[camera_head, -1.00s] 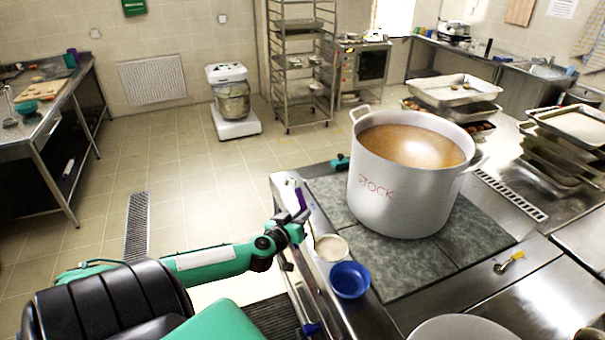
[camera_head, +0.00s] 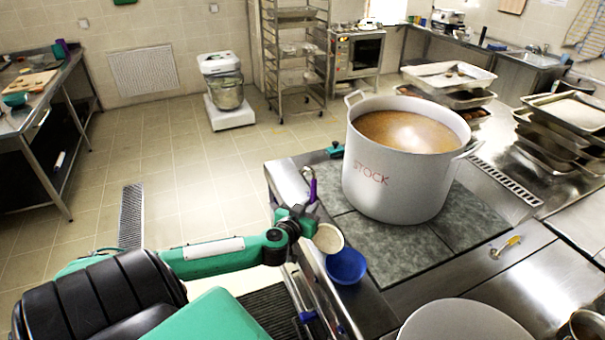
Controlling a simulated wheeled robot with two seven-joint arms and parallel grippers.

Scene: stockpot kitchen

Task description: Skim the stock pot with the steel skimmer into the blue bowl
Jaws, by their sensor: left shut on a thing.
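The large pale stock pot (camera_head: 395,184), marked STOCK, stands upright on the grey stove top, full of brown liquid with a pale patch. The blue bowl (camera_head: 346,267) sits on the counter in front of it, to the left, beside a cream bowl (camera_head: 328,238). My left gripper (camera_head: 304,213) is at the counter's left edge, just left of the cream bowl. It is shut on a tool with a purple handle (camera_head: 313,190). The tool's head is not clear, so I cannot tell if it is the steel skimmer. My right gripper is out of view.
A small yellow-handled utensil (camera_head: 507,246) lies on the steel counter right of the stove. A round pale vessel (camera_head: 465,322) is at the bottom edge. Stacked trays (camera_head: 447,77) stand behind the pot.

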